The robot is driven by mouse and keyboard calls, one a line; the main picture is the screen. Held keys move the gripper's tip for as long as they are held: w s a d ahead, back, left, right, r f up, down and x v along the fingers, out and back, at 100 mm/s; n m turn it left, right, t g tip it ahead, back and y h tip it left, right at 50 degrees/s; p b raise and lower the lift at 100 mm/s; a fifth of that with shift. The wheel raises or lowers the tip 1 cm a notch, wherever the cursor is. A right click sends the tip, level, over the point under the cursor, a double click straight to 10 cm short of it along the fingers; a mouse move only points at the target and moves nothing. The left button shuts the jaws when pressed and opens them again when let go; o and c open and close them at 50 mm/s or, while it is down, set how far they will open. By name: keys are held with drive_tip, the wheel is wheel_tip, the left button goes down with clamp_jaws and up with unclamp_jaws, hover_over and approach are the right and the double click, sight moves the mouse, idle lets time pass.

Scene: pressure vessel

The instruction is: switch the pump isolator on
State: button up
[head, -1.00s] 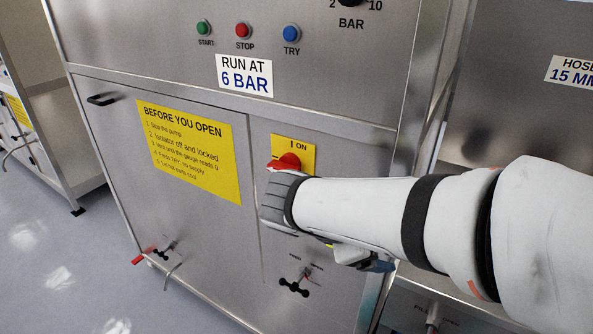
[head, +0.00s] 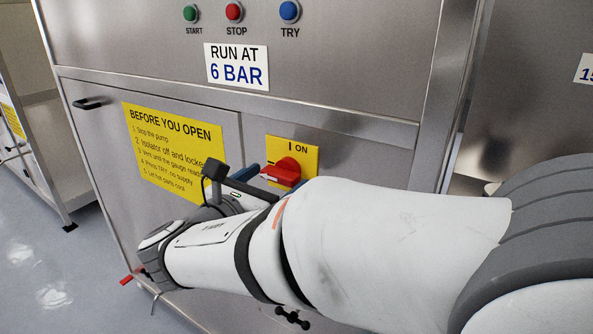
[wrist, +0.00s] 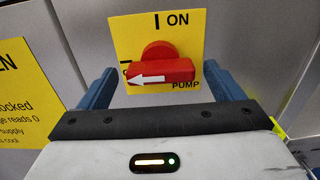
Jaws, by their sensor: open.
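The pump isolator is a red rotary handle (head: 283,172) on a yellow plate (head: 305,154) marked "I ON" at the top. In the wrist view the handle (wrist: 160,73) lies sideways, its white arrow pointing left, away from the ON mark above. "PUMP" shows at the plate's lower right. My gripper (wrist: 160,88) is open, with one blue finger on each side of the handle's lower part. I cannot tell whether the fingers touch it. In the head view my gripper is largely hidden behind my arm, with blue finger parts showing beside the handle.
A yellow "BEFORE YOU OPEN" notice (head: 172,150) is left of the isolator. Green (head: 190,13), red (head: 234,12) and blue (head: 289,11) buttons sit above a "RUN AT 6 BAR" label (head: 236,67). A black door handle (head: 88,103) stands out at left. Open floor lies at lower left.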

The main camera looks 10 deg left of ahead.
drive_tip(key=shift+x, duration=1)
drive_tip(key=shift+c, duration=0.2)
drive_tip(key=c, duration=0.9)
